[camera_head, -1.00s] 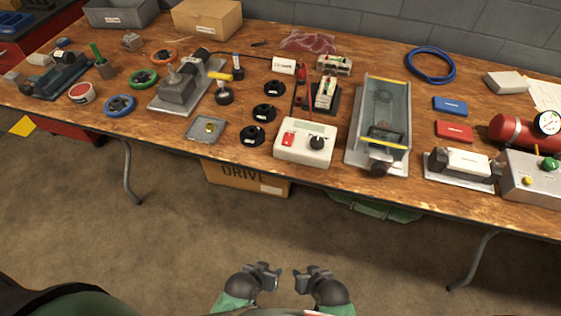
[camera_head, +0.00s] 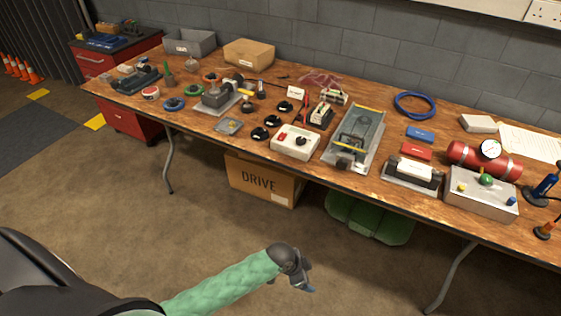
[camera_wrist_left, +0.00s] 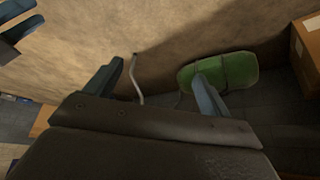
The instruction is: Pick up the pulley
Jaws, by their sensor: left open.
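Three small black round parts with pale labels lie on the wooden workbench (camera_head: 300,166), left of the white control box: a back one (camera_head: 284,107), a middle one (camera_head: 272,121) and a front one (camera_head: 260,134). They look like pulleys, but their grooves are too small to make out. My left gripper (camera_head: 301,284) is open and empty, low in front of the bench and well away from them. Its spread fingers (camera_wrist_left: 155,88) show in the left wrist view above the floor. My right gripper is not in the head view; grey-blue finger-like shapes (camera_wrist_left: 18,25) at the wrist view's top left may be it.
A grey motor unit (camera_head: 218,98), a white control box (camera_head: 295,142), a long grey tray fixture (camera_head: 355,140) and a red cylinder (camera_head: 483,160) crowd the bench. A cardboard box (camera_head: 262,182) and a green bag (camera_head: 368,220) sit underneath. The floor in front is clear.

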